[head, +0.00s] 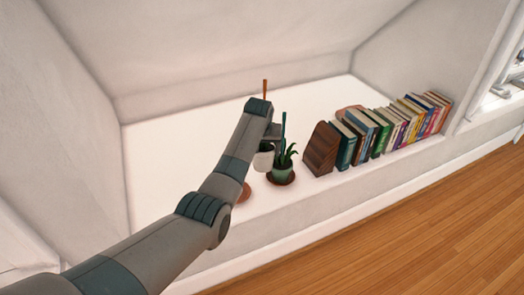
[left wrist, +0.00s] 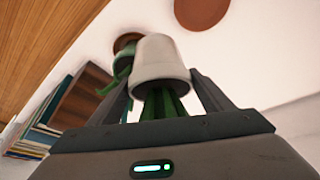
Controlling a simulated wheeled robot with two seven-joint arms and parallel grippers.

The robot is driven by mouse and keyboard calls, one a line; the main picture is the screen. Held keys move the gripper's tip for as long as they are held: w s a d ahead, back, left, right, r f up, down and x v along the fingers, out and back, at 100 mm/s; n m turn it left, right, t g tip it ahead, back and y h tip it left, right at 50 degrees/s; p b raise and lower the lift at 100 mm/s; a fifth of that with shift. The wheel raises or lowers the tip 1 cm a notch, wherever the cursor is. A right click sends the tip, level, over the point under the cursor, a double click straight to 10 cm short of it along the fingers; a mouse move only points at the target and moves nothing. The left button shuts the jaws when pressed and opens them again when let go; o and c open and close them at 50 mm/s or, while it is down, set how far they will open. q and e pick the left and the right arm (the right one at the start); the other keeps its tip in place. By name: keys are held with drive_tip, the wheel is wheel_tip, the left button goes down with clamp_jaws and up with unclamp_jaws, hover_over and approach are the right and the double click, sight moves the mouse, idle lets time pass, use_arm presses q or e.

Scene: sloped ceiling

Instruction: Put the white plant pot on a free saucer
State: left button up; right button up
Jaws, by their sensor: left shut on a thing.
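The white plant pot (head: 263,158) hangs from my left gripper (head: 272,133), above the ledge, with the green pot just to its right. In the left wrist view the white pot (left wrist: 160,58) sits between the two fingers (left wrist: 165,90), its green leaves towards the palm. A round terracotta saucer (head: 243,192) lies bare on the ledge, partly behind my forearm; it also shows in the left wrist view (left wrist: 203,10). Another saucer (head: 280,180) carries a green pot (head: 283,171) with a leafy plant. My right gripper is out of view.
A wooden bookend (head: 321,150) and a row of books (head: 385,130) stand on the ledge to the right. A thin orange stick (head: 265,88) and a teal one (head: 283,124) show near the gripper. The white ledge (head: 165,160) is clear to the left.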

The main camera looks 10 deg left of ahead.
use_arm(q)
drive_tip(key=shift+r, duration=0.15)
drive_tip(key=shift+w+a+r, duration=0.2)
drive_tip(key=shift+a+r, duration=0.1)
drive_tip(key=shift+r, duration=0.2)
drive_tip(key=s+a+r, duration=0.2)
drive_tip(key=r, duration=0.7)
drive_tip(key=s+a+r, duration=0.2)
drive_tip(key=a+r, duration=0.1)
drive_tip(key=r, duration=0.6)
drive_tip(key=s+a+f, duration=0.1)
drive_tip(key=s, duration=1.1)
drive_tip(key=s+a+f+m, duration=0.1)
drive_tip(key=s+f, duration=0.1)
drive_tip(key=s, duration=1.1)
drive_tip(key=shift+h, duration=0.3)
